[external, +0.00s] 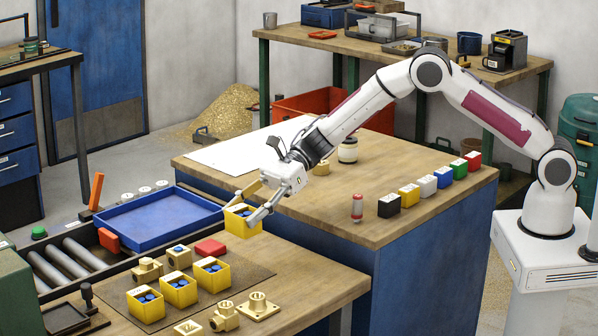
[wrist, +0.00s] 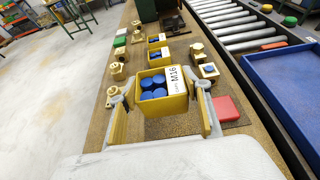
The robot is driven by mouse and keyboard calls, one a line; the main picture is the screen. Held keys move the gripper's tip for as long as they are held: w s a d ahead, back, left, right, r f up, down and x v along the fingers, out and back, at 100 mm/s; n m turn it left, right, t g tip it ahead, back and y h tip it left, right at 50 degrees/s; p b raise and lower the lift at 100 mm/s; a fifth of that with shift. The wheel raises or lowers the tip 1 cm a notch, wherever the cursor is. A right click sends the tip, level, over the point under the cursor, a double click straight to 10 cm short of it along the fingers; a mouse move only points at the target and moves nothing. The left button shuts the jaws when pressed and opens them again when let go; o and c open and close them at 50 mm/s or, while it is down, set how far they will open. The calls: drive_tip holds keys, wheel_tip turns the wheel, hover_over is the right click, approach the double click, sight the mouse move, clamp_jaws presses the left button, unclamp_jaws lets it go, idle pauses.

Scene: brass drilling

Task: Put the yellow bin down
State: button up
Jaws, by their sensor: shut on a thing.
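The yellow bin (external: 240,226) hangs in my gripper (external: 245,209), upright, and appears to be above the near bench by the mat's far corner. In the wrist view the bin (wrist: 163,107) has a white M16 label and blue round pieces inside. My gripper's fingers (wrist: 160,90) are at its left and right sides, shut on it. Three similar yellow bins stand in a row on the mat (external: 250,279): one at the near end (external: 147,313), one in the middle (external: 180,298) and one nearest the held bin (external: 212,280). The surface directly under the held bin is partly hidden.
A red block (external: 210,248) lies on the mat beside the row, close to the held bin. Brass fittings (external: 258,307) stand around the bins. A blue tray (external: 150,225) and rollers (external: 65,262) lie behind. Coloured blocks (external: 426,188) line the other bench.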

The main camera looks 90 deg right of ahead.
drive_tip(key=s+d+r+m+t+h, duration=0.1)
drive_tip(key=s+d, duration=0.1)
drive_tip(key=d, duration=0.7)
drive_tip(key=s+d+r+m+t+h, duration=0.1)
drive_tip(key=s+d+r, duration=0.15)
drive_tip(key=d, duration=0.75)
drive_tip(key=s+d+r+m+h, duration=0.1)
drive_tip(key=s+d+m+h, duration=0.15)
drive_tip(key=d, duration=0.65)
drive_tip(key=s+d+r+n+y, duration=0.1)
drive_tip(key=s+d, duration=0.6)
drive_tip(key=s, duration=0.4)
drive_tip(key=s+d+r, duration=0.2)
drive_tip(key=s+d, duration=0.4)
drive_tip(key=s, duration=0.4)
drive_tip(key=s+a+n+g+y, duration=0.2)
drive_tip(key=s+a+n+y, duration=0.1)
drive_tip(key=s+a, duration=0.4)
drive_tip(key=s, duration=0.3)
drive_tip(key=shift+s+r+n+y, duration=0.15)
drive_tip(key=shift+r+n+y, duration=0.1)
drive_tip(key=shift+n+y, duration=0.1)
drive_tip(key=shift+d+f, duration=0.1)
drive_tip(key=shift+f, duration=3)
